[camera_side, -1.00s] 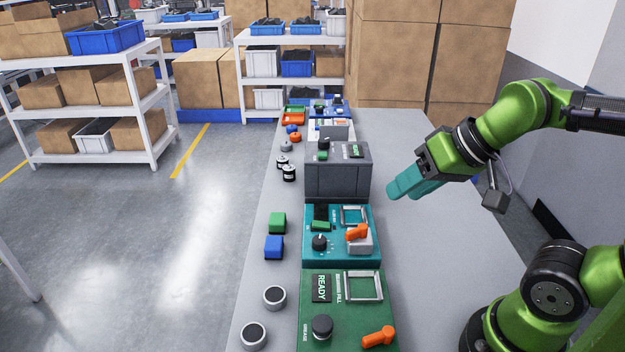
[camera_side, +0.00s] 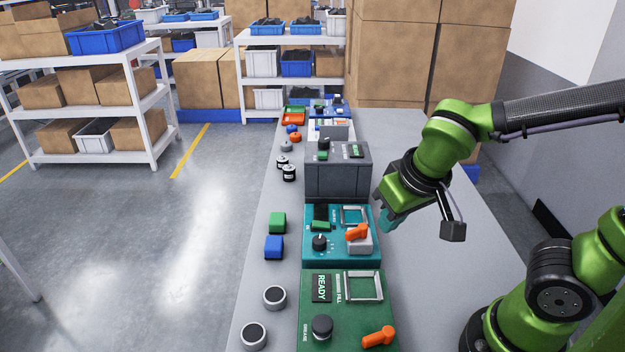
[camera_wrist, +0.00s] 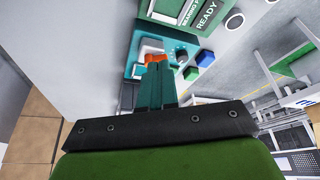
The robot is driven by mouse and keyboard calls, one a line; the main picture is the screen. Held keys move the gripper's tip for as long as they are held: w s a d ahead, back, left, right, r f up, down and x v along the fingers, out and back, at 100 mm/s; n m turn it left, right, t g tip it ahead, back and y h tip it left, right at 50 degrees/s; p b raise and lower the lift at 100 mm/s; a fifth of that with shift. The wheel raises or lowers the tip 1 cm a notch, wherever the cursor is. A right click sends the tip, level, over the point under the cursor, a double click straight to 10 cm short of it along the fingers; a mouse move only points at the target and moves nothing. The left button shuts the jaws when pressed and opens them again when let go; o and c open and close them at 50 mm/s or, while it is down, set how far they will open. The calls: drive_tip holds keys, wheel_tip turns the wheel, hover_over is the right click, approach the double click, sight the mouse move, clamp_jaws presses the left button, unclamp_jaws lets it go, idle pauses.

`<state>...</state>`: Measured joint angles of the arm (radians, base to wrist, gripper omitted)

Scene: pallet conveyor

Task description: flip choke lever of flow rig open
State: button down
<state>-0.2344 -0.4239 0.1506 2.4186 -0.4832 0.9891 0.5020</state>
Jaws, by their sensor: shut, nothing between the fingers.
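The teal panel (camera_side: 310,255) stands mid-table, with an orange lever (camera_side: 358,231) on a pale block at its right side. Its label is too small to read, so I cannot confirm it is the flow rig. My gripper (camera_side: 388,222) is shut and empty, pointing down just right of the teal panel, apart from the lever. In the wrist view, the teal fingers (camera_wrist: 157,75) reach towards the orange lever (camera_wrist: 157,58) and partly cover the panel. The teal panel also has a black knob (camera_side: 320,242) and a square frame (camera_side: 354,215).
A green panel (camera_side: 340,312) with READY display and another orange lever (camera_side: 379,337) stands in front. A grey box (camera_side: 337,180) stands behind. Green (camera_side: 277,222) and blue (camera_side: 274,247) blocks lie left. The table (camera_side: 440,290) is clear on the right.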

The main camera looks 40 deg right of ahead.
approach(351, 244)
drive_tip(key=f, duration=0.1)
drive_tip(key=s+f, duration=0.1)
drive_tip(key=f, duration=0.1)
drive_tip(key=s+f, duration=0.1)
drive_tip(key=shift+s+a+f, duration=0.2)
drive_tip(key=shift+f, duration=0.05)
drive_tip(key=w, duration=0.2)
drive_tip(key=w+d, duration=0.1)
drive_tip(key=w, duration=0.1)
